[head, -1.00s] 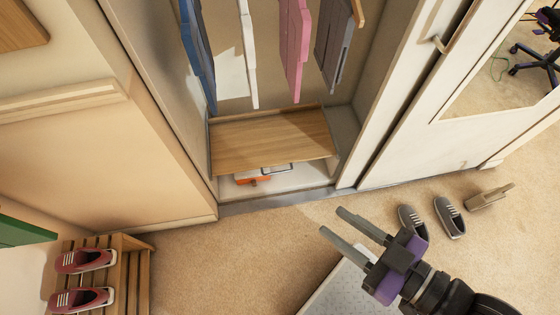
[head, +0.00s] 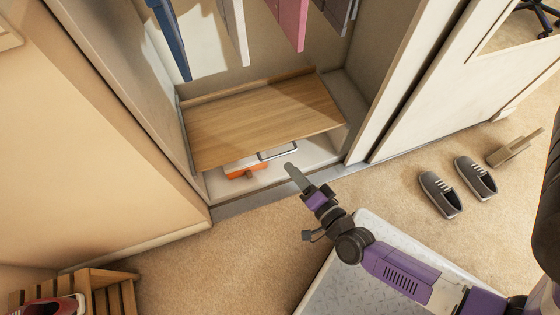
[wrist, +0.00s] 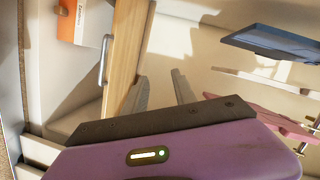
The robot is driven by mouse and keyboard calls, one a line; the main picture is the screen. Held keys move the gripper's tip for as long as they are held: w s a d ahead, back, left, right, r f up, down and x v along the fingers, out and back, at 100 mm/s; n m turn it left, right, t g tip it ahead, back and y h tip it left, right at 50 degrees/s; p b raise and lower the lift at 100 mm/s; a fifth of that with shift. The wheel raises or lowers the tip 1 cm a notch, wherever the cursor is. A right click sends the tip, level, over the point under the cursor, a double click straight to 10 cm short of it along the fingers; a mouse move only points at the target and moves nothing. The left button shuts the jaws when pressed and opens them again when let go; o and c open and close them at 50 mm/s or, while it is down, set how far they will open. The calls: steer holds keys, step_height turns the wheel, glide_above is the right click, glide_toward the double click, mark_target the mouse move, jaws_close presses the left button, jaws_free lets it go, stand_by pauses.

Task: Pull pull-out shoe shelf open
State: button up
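The shoe shelf is a wooden board (head: 265,118) low inside the open wardrobe. A silver bar handle (head: 278,151) shows at its front edge. In the wrist view the board (wrist: 126,50) stands on edge, with the handle (wrist: 104,60) on its left. My gripper (head: 292,172) is just in front of the wardrobe opening, to the lower right of the handle. In the wrist view my gripper's two fingers (wrist: 160,82) are spread with nothing between them. They are to the right of the board, and the handle is outside them.
An orange and white box (head: 243,168) lies under the board. Clothes (head: 232,25) hang above it. The wardrobe's side wall and sliding door (head: 440,70) bound the opening. Grey shoes (head: 440,195) stand on the carpet at right. A slatted wooden rack (head: 115,290) is at lower left.

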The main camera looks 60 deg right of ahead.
mark_target(280, 155)
steer(key=w+d+f+m+g+h+b, duration=0.1)
steer(key=w+d+f+m+b, duration=0.25)
steer(key=f, duration=0.45)
steer(key=w+d+f+m+g+h+b, duration=0.15)
steer(key=f+m+b, duration=0.25)
steer(key=f, duration=0.4)
steer(key=shift+h, duration=0.25)
steer(key=b+x, duration=0.2)
steer(key=x, duration=0.7)
jaws_close()
